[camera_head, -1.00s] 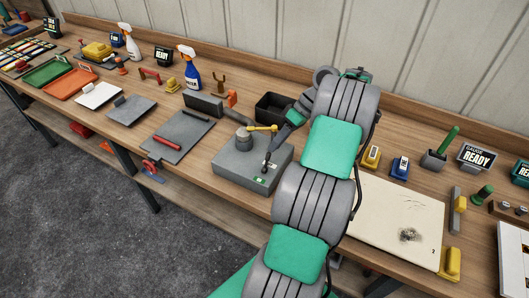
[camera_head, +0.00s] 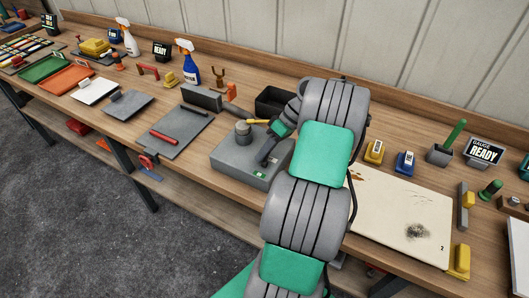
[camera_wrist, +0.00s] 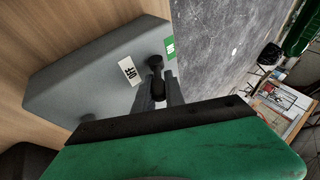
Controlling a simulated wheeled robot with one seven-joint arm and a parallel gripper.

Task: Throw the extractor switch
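The extractor switch is a low grey box (camera_head: 224,160) on the bench, with a black lever on top. In the wrist view the black lever's round knob (camera_wrist: 155,62) stands between a white label (camera_wrist: 129,71), which seems to read OFF, and a green label (camera_wrist: 170,47). The grey box (camera_wrist: 80,80) fills the left of that view. My gripper (camera_wrist: 160,84) is over the box with its two fingers close together on either side of the lever's stem. Whether they press on it is hidden. In the head view my gripper (camera_head: 265,158) covers the lever.
A grey post (camera_head: 243,136) with a yellow handle (camera_head: 257,122) rises beside my gripper. A black bin (camera_head: 272,101) stands behind the box. A grey mat (camera_head: 182,130) with a red bar lies left. A scorched cream board (camera_head: 385,210) lies right of my arm.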

